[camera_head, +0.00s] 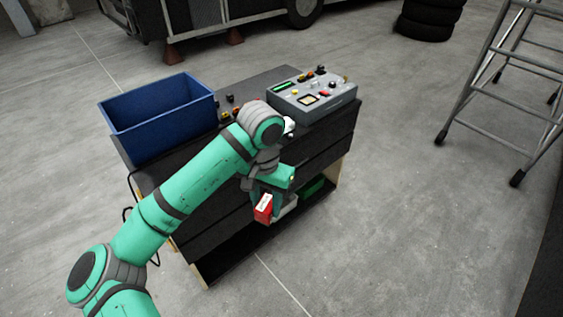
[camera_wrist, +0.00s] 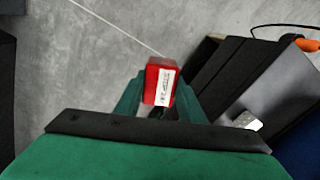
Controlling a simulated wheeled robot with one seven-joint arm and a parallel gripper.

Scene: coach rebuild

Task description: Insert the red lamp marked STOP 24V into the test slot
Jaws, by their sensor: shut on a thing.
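My gripper (camera_wrist: 157,92) is shut on a red lamp (camera_wrist: 152,82), a boxy block with a white label; it appears to read STOP 24V, though the print is small. In the head view the red lamp (camera_head: 263,208) hangs in the gripper (camera_head: 263,195) in front of the dark bench, below its top. The grey test box (camera_head: 318,101) stands on the bench top at the back right, apart from the lamp. Its top carries a green display, a square window and several coloured parts. I cannot tell which opening is the test slot.
A blue bin (camera_head: 160,125) stands on the left of the dark bench (camera_head: 262,82). Small parts lie between bin and box, partly behind my arm. A green container (camera_head: 312,188) sits on a lower shelf. A metal ladder (camera_head: 510,75) stands at right. The floor between is clear.

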